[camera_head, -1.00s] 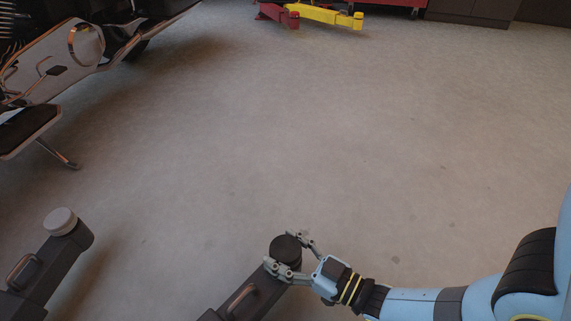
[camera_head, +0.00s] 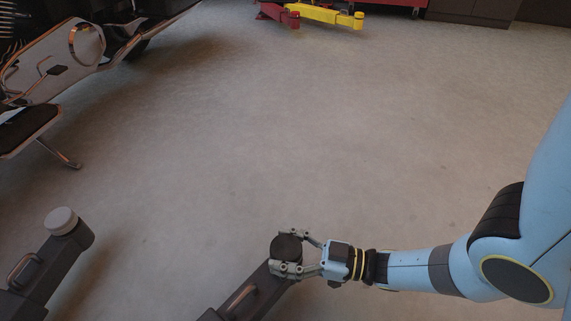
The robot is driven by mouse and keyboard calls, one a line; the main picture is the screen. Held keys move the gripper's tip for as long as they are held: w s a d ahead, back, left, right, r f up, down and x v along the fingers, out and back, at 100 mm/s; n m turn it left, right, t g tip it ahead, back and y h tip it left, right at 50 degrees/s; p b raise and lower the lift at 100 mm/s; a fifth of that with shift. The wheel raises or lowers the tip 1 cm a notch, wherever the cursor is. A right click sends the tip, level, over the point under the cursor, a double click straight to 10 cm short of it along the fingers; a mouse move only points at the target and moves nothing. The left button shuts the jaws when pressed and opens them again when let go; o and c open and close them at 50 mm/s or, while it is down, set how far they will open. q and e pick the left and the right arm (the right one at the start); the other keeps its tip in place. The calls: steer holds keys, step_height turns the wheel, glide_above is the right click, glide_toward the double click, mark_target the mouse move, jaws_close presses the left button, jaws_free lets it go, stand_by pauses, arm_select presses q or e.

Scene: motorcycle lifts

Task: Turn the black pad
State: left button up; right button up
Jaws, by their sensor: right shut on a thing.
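The near finger hides part of the pad's front rim. My left gripper is not in view.
A second dark lift arm with a light grey pad (camera_head: 61,221) is at the lower left. A motorcycle (camera_head: 60,70) stands at the upper left. Red (camera_head: 277,14) and yellow (camera_head: 332,15) lift arms lie at the top. The floor (camera_head: 300,130) between is clear.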

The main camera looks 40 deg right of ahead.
steer(key=shift+s+d+f+n+g+y, duration=0.1)
steer(key=shift+f+n+g+y, duration=0.1)
steer(key=shift+n+g+y, duration=0.85)
steer(key=shift+s+g+y, duration=0.1)
steer(key=shift+g+y, duration=0.15)
steer(key=shift+g, duration=0.1)
steer(key=o, duration=1.1)
steer(key=shift+o, duration=0.2)
steer(key=shift+r, duration=0.2)
steer(key=shift+r, duration=4.85)
